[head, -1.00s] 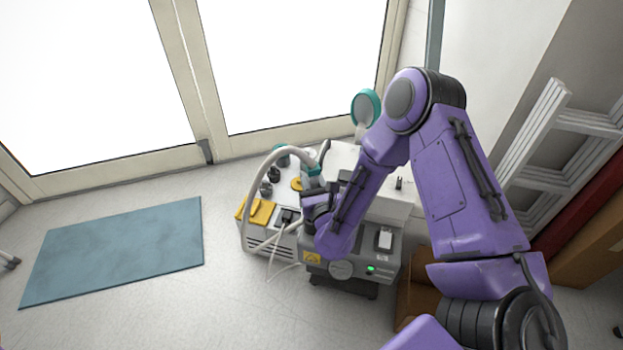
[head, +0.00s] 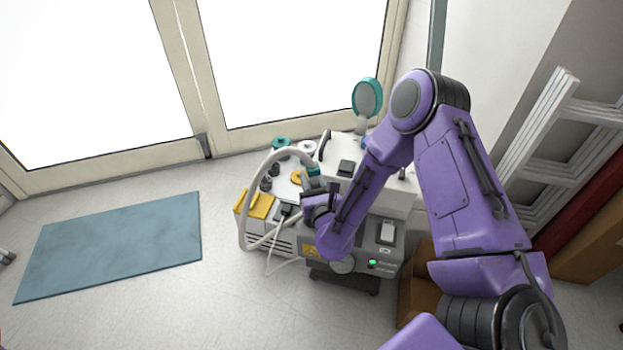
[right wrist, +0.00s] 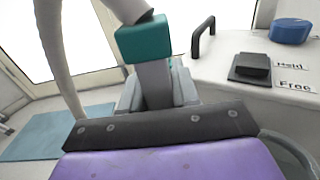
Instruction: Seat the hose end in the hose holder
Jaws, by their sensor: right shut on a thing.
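My right gripper (right wrist: 157,100) is shut on the grey hose end (right wrist: 154,82), just below its teal collar (right wrist: 144,40). The pale hose (right wrist: 62,55) rises from the collar and bends down at the left. In the head view the hose (head: 245,205) arches over the left part of the machine. There the right gripper (head: 313,188) is over the machine's front middle, partly hidden by my wrist. I cannot tell for sure which part is the hose holder. My left gripper is not in view.
The white machine top (right wrist: 225,85) carries a black handle (right wrist: 203,38), a black block (right wrist: 250,68) and a blue knob (right wrist: 290,31) near printed labels. A teal-rimmed disc (head: 367,98) stands behind. A blue mat (head: 110,245) lies on open floor at the left.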

